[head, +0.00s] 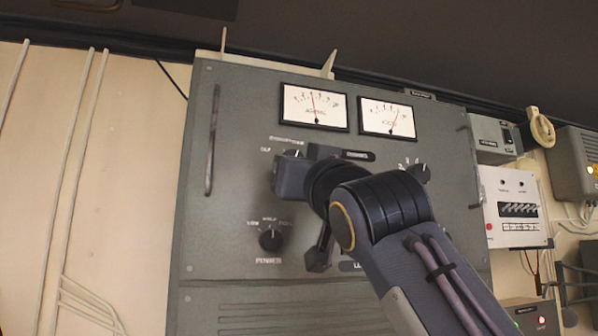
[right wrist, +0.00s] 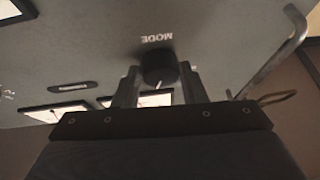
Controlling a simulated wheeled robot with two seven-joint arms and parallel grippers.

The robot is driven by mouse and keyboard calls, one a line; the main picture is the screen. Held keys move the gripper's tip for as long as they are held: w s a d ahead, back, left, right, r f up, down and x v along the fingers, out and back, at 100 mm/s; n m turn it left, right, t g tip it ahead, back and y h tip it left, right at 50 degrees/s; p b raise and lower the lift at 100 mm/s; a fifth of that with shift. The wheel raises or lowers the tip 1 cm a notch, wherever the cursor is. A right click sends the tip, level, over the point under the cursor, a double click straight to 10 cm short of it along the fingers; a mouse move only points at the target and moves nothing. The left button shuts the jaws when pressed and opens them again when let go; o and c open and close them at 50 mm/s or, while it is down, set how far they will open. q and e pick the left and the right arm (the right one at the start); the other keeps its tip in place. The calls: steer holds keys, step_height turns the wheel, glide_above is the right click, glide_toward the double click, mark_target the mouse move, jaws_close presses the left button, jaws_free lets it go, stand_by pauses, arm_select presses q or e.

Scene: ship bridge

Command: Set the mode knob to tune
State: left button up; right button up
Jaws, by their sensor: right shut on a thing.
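The mode knob (right wrist: 158,68) is a round black knob on the grey panel, with the word MODE upside down above it in the right wrist view. A pale pointer line shows on its lower side there. My right gripper (right wrist: 157,82) is shut on the knob, one finger on each side. In the head view my right arm reaches up from the lower right, and its gripper (head: 291,168) covers most of the knob (head: 293,153). Small position markings beside the knob are too blurred to read. My left gripper is not in view.
The panel (head: 230,110) carries two white dial gauges (head: 314,107) (head: 388,118) above. A power knob (head: 270,239) sits below and another knob (head: 422,173) to the right. A vertical handle (head: 212,140) stands out at the panel's left edge. Wall boxes (head: 513,205) are at right.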

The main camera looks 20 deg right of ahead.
steer(key=o, duration=1)
steer(key=b+v, duration=0.5)
steer(key=v, duration=0.2)
steer(key=shift+s+f, duration=0.2)
steer(key=shift+s, duration=0.1)
